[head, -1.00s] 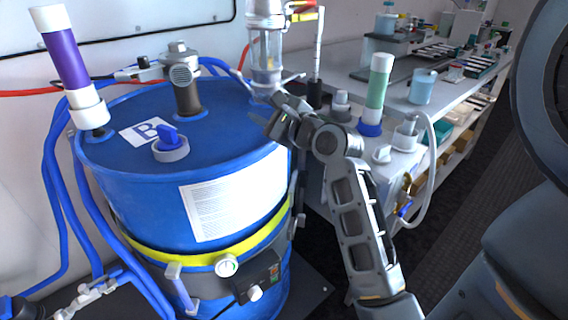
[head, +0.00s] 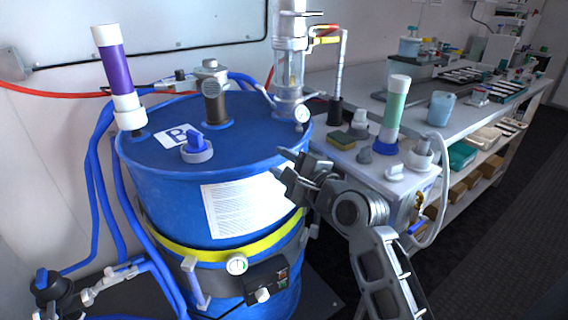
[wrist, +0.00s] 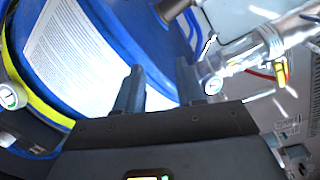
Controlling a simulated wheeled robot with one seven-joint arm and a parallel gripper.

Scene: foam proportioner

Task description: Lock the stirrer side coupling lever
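A clear glass column (head: 289,65) stands on the blue drum's lid at its right rear. At its base is a coupling with a thin pale lever (head: 266,97) sticking out on the side facing the grey stirrer motor (head: 211,90). Another lever (head: 318,96) sticks out on the right. In the wrist view the column (wrist: 245,50) lies at upper right, with a pale lever (wrist: 208,47) angled out beside it. My gripper (head: 279,163) is open and empty, in front of the drum's upper right side, below and nearer than the coupling. Its fingers (wrist: 160,82) stand apart in the wrist view.
The blue drum (head: 150,190) carries a blue-handled valve (head: 195,145), a purple-banded tube (head: 115,75) and a small gauge (head: 302,114). A white bench (head: 350,92) with a green tube (head: 394,105) and bottles stands to the right. Blue hoses run at left.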

